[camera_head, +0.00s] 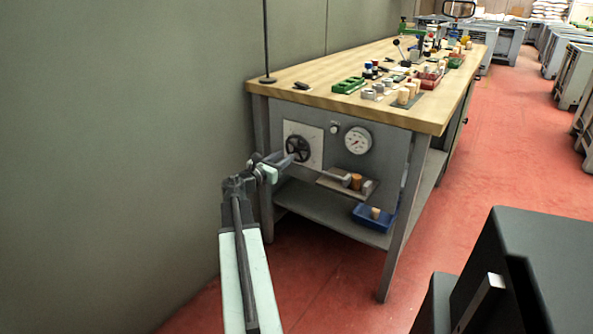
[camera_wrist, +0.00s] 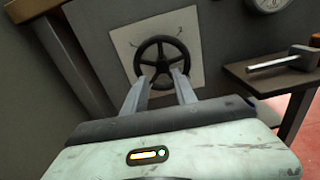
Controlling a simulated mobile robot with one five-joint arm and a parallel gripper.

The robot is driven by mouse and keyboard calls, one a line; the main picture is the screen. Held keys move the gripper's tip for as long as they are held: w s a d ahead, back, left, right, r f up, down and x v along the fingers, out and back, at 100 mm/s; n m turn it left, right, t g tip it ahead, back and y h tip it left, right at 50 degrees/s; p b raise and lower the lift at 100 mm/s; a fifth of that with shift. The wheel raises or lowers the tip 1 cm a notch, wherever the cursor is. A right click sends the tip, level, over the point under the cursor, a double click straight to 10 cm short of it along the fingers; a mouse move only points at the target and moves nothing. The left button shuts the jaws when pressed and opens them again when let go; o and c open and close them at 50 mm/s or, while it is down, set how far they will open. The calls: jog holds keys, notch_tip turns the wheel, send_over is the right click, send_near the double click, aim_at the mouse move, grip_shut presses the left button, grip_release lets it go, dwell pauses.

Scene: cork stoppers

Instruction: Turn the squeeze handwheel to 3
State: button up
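The squeeze handwheel (camera_head: 298,148) is a black spoked wheel on a pale square plate (camera_head: 316,139) on the grey front panel of the bench. My gripper (camera_head: 284,160) is at the wheel, coming from the lower left. In the wrist view its two fingers (camera_wrist: 160,83) are spread apart, with the tips at the lower part of the wheel. I cannot tell whether they touch the rim.
A round white gauge (camera_head: 358,140) is right of the wheel. Below it a small shelf (camera_head: 335,184) holds a metal lever and a cork-coloured piece. A blue bin (camera_head: 372,220) sits on the lower shelf. The bench top (camera_head: 330,72) carries many small parts. A grey wall stands at left.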

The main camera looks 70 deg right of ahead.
aim_at(296, 149)
jog(key=x, duration=0.8)
jog(key=shift+s+d+r, duration=0.2)
jog(key=shift+s, duration=0.05)
grip_shut()
